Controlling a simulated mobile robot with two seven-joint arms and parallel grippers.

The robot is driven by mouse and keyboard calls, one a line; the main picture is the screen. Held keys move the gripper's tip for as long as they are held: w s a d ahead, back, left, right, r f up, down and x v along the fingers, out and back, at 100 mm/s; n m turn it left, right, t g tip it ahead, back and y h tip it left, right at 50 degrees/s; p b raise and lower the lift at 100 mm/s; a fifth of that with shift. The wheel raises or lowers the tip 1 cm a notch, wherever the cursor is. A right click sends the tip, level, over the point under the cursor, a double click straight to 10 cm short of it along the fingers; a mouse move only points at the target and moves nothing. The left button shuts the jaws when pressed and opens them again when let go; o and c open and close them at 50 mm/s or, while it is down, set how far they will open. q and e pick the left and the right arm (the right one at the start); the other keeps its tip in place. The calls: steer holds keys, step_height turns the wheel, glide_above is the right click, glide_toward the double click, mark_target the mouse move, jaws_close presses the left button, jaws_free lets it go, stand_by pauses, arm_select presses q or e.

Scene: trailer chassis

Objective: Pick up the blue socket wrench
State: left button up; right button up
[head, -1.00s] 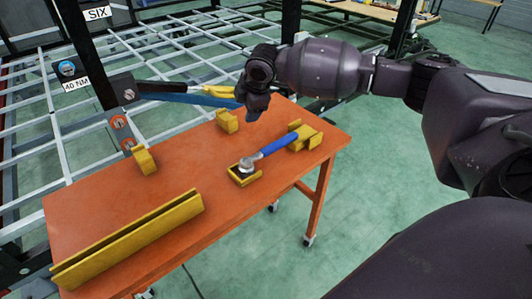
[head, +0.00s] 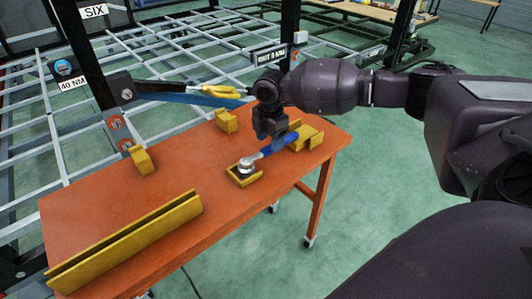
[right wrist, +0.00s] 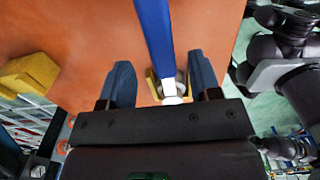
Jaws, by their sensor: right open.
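The blue socket wrench (head: 282,146) lies across the orange table, its silver head in a small yellow holder (head: 243,180) and its blue handle reaching toward another yellow block (head: 308,138) at the right. My right gripper (head: 272,134) is open just above the handle and hides part of it. In the right wrist view, the wrench's blue handle (right wrist: 153,35) runs down from the top edge, and its silver part lies in line with the gap between the open fingers of my right gripper (right wrist: 162,76). I cannot tell whether the fingers touch it. My left gripper is not in view.
The orange table (head: 110,195) also holds a long yellow channel (head: 130,245) at the front left and two small yellow blocks (head: 142,160) (head: 227,121). A metal frame (head: 40,125) with blue and yellow tools hanging on a post stands behind the table.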

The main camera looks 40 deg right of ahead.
mark_target(270, 146)
step_height(270, 146, down, 5)
steer(key=shift+s+f+b, duration=0.1)
steer(key=shift+s+b, duration=0.05)
steer(key=shift+b, duration=0.35)
steer(key=c, duration=0.9)
steer(key=shift+r, duration=0.2)
jaws_close()
